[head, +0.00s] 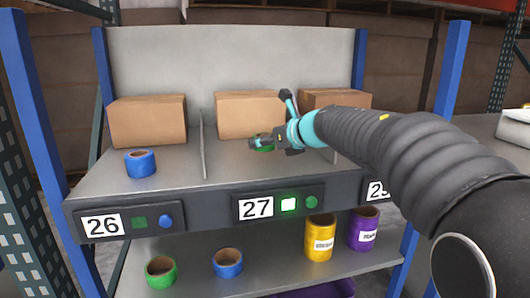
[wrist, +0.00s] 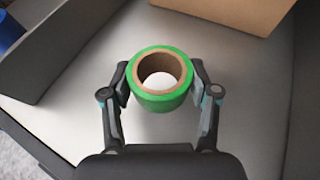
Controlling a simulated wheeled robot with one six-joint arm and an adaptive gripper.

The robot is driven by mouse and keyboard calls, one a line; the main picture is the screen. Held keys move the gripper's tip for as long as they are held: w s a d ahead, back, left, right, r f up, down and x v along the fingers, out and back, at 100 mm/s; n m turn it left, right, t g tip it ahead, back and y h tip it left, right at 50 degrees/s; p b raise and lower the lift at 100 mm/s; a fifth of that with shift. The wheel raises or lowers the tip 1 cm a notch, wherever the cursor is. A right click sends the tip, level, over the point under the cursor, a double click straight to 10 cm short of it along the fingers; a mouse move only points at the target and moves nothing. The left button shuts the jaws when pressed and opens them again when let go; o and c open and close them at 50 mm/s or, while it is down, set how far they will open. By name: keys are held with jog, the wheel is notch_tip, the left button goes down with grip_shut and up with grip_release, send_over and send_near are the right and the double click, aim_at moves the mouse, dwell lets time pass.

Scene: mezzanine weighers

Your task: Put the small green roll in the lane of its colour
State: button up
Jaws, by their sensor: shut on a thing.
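The small green roll (head: 265,149) is in the middle lane of the upper shelf, in front of a cardboard box. In the wrist view the roll (wrist: 160,101) is upright, with its brown core facing up. My gripper (head: 262,143) is shut on it, with one finger on each side; the gripper also shows in the wrist view (wrist: 161,88). Whether the roll touches the shelf is hard to tell. The middle lane's label 27 (head: 256,208) has a lit square and a green round button (head: 311,202) beside it.
Thin dividers (head: 203,145) part the lanes. Lane 26 at left holds a blue roll (head: 140,163) and a box (head: 148,120). The right lane is partly behind my arm. The lower shelf holds another green roll (head: 161,272), a blue roll (head: 228,263), and yellow (head: 320,238) and purple rolls (head: 364,229).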

jog(key=shift+f, duration=1.25)
jog(key=shift+f+b, duration=0.15)
jog(key=shift+b, duration=0.2)
jog(key=o, duration=1.2)
jog(key=shift+c, duration=0.2)
jog(key=shift+s+d+r, duration=0.1)
jog(key=shift+r, duration=0.15)
jog(key=v, duration=1.1)
jog(key=shift+s+d+p, duration=0.25)
jog(key=shift+p, duration=0.05)
jog(key=shift+r, duration=0.1)
